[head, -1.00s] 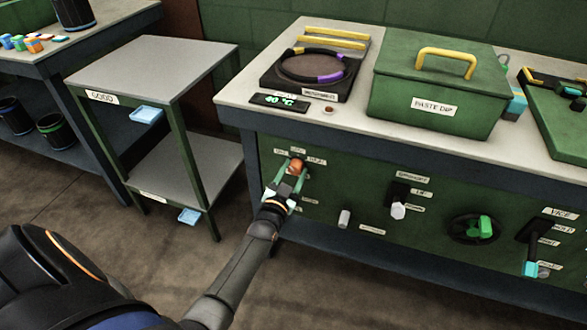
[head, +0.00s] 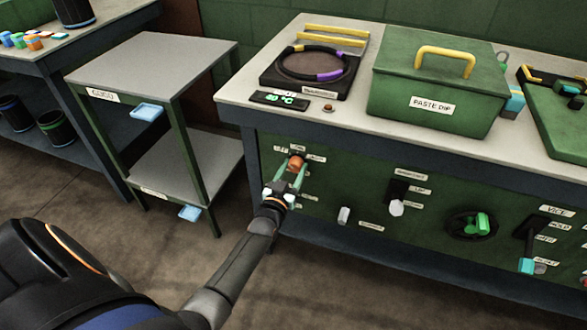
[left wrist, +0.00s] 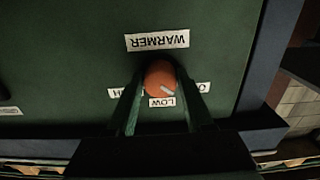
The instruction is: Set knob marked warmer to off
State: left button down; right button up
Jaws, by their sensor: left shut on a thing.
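The orange warmer knob (head: 295,162) is on the green front panel of the bench, at its left end. My left gripper (head: 288,173) reaches it from the front and is shut on it. In the left wrist view the knob (left wrist: 160,78) sits between the two fingers (left wrist: 160,95). Its pale pointer mark is toward the LOW label (left wrist: 162,102), leaning a little to the right. The WARMER label (left wrist: 157,41) appears upside down above. A label starting with O (left wrist: 203,87) is partly hidden at right, and one ending in H (left wrist: 125,91) at left. My right gripper is not in view.
Farther right on the panel are a grey knob (head: 344,215), a switch (head: 397,195), a green-handled wheel (head: 472,223) and a lever (head: 527,262). On top are a hot plate (head: 312,70), a small display (head: 279,99) and the paste dip box (head: 430,97). A shelf stand (head: 155,62) stands left.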

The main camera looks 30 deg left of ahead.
pick_arm(q)
jog(key=shift+c, duration=1.4)
grip_release()
jog(key=p+v, duration=0.2)
jog(key=v, duration=1)
jog(key=shift+s+p, duration=0.3)
